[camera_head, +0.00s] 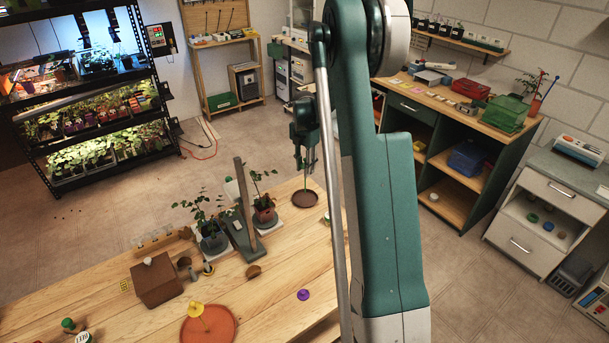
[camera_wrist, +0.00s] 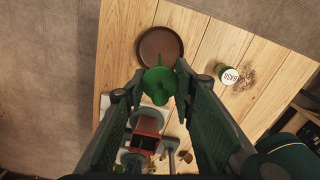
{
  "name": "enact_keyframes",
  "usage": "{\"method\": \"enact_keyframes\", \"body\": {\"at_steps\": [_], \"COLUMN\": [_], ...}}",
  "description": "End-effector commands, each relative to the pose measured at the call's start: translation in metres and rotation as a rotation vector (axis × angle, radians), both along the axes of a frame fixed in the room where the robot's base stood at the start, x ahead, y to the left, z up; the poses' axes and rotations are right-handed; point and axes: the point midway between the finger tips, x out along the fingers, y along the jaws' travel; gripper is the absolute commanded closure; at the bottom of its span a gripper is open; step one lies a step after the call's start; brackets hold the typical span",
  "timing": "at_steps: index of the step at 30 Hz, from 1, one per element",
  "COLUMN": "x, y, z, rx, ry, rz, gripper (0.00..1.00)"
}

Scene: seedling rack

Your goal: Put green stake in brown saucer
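My gripper (camera_head: 304,160) hangs above the far end of the wooden table, over the brown saucer (camera_head: 305,205). In the wrist view the gripper (camera_wrist: 160,80) has its fingers on both sides of the green stake (camera_wrist: 158,85) and is shut on its round green head. A thin shaft shows below the gripper in the head view, pointing down at the saucer. The brown saucer (camera_wrist: 148,36) lies just beyond the stake in the wrist view, round and empty where visible. Whether the stake's tip touches the saucer cannot be told.
A potted plant (camera_head: 264,214) stands left of the saucer, beside a wooden post (camera_head: 244,200). A pot with a lettered lid (camera_wrist: 229,75) and spilled soil lie right of the saucer in the wrist view. A yellow stake (camera_head: 196,309) is at an orange saucer (camera_head: 226,331). A purple piece (camera_head: 303,295) lies nearer.

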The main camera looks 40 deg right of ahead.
Motion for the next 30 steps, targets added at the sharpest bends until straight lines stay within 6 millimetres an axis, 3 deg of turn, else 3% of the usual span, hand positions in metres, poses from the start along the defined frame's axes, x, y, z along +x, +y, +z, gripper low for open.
{"method": "enact_keyframes", "body": {"at_steps": [8,19,30], "x": [0.000,0.000,0.000], "y": [0.000,0.000,0.000], "z": [-0.003,-0.036,-0.038], "rx": [0.000,0.000,0.000], "ry": [0.000,0.000,0.000], "rz": [0.000,0.000,0.000], "gripper": [0.78,0.78,0.78]}}
